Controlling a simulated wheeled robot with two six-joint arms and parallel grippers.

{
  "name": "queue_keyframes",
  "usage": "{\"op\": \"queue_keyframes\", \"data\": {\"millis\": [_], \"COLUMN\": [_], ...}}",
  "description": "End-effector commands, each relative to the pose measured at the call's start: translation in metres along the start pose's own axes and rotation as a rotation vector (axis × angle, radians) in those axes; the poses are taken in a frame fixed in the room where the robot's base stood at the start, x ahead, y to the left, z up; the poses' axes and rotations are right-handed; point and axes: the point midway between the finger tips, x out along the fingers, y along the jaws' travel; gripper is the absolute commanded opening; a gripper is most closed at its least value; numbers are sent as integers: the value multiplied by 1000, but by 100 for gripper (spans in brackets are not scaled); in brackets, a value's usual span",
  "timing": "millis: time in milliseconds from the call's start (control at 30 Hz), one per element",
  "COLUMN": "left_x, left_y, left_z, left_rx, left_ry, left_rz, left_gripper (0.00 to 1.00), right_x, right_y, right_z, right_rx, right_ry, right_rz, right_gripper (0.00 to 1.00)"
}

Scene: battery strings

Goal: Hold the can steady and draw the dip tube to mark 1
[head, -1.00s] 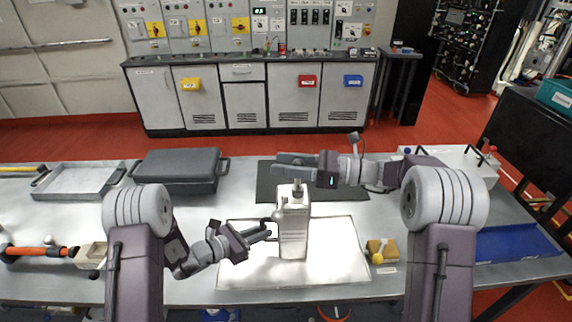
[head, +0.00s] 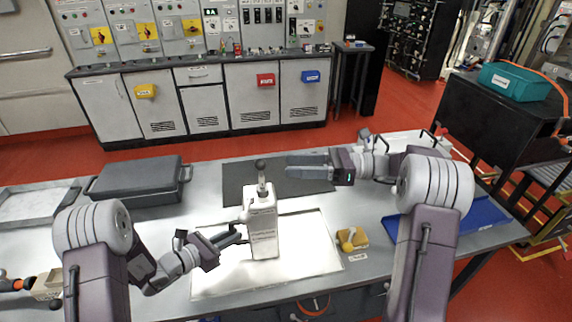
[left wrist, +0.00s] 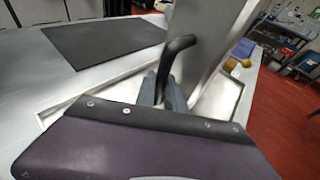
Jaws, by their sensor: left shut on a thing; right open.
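The pale can (head: 264,232) stands upright on the bright tray (head: 315,262). The dip tube (head: 262,186) sticks up from its top and ends in a dark round knob. My left gripper (head: 242,238) is at the can's left side, shut on the can's dark handle (left wrist: 180,45), as the left wrist view shows. The can's side (left wrist: 205,45) fills the upper middle there. My right gripper (head: 290,164) is open and empty, its fingers pointing left, right of the tube's upper end and apart from it in the picture. I cannot make out any marks on the tube.
A yellow block with a ball (head: 350,240) lies right of the tray. A dark mat (head: 235,185) is behind the can. A dark case (head: 140,183) stands at the back left, a blue tray (head: 470,210) at the right.

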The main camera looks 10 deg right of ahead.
Motion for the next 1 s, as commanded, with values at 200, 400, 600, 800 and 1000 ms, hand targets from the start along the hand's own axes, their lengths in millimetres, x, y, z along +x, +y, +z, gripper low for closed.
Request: {"op": "queue_keyframes", "data": {"millis": [200, 400, 600, 800, 1000], "left_x": [0, 0, -6, -52, -98], "left_y": [-2, -1, 0, 2, 1], "left_z": [-3, -2, -1, -1, -1], "left_rx": [-2, -1, -2, -3, -2], "left_ry": [7, 4, 2, 2, 3], "left_rz": [-4, -3, 0, 6, 4], "left_gripper": [34, 40, 40, 40, 40], "right_x": [0, 1, 1, 1, 1], "right_y": [0, 0, 0, 0, 0], "right_z": [0, 0, 0, 0, 0], "right_rx": [0, 0, 0, 0, 0], "right_ry": [0, 0, 0, 0, 0], "right_rz": [0, 0, 0, 0, 0], "right_gripper": [50, 50, 50, 50, 50]}}
